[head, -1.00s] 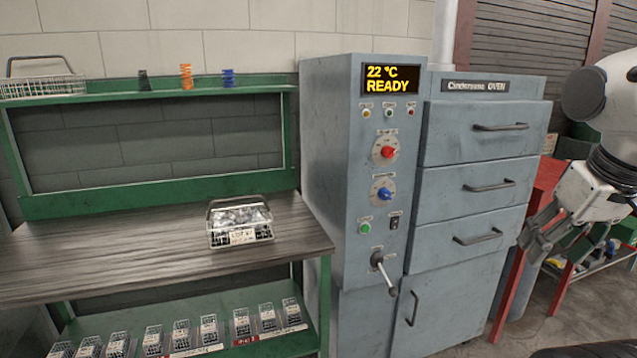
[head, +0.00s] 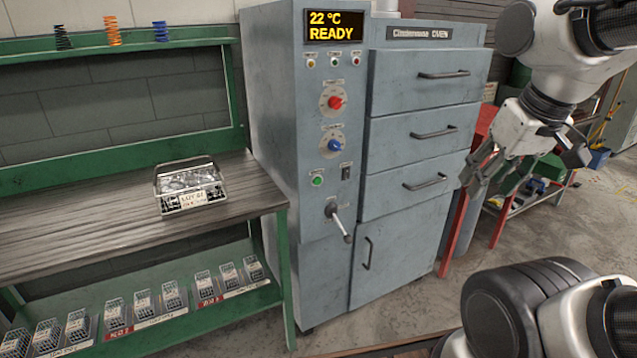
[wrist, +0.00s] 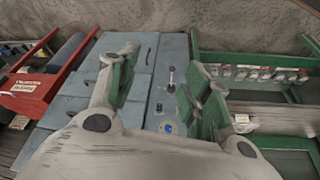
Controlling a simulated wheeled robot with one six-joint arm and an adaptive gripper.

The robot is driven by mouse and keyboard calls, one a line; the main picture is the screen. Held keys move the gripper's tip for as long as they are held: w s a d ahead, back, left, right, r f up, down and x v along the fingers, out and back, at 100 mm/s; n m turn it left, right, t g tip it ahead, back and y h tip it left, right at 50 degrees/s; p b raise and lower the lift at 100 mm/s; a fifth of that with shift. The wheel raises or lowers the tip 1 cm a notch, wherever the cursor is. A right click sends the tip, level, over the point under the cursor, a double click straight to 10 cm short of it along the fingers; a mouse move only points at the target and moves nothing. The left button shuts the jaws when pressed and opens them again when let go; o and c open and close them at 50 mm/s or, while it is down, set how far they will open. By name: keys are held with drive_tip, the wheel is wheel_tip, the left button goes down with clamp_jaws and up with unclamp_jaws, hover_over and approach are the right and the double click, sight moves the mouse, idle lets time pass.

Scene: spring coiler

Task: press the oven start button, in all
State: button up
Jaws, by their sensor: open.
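The grey-blue oven (head: 320,255) stands in the middle of the head view, with three drawers and a lower door. Its display (head: 334,26) reads 22 °C READY. A green button (head: 317,181) sits on the left panel, below the red knob (head: 335,102) and blue knob (head: 335,144). A black switch (head: 346,172) is to its right and a lever (head: 340,222) below. My gripper (head: 482,180) is open and empty, to the right of the oven and apart from the panel. In the wrist view the gripper (wrist: 160,85) is seen from above, with the oven panel beyond its fingers.
A wooden bench (head: 100,220) with a wire basket (head: 190,187) stands left of the oven. Its lower shelf holds several small crates. Coloured springs (head: 112,31) stand on the upper shelf. A red stand (head: 452,235) is behind my gripper. Floor shows in front of the oven.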

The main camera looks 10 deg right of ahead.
clamp_jaws()
idle(1.2)
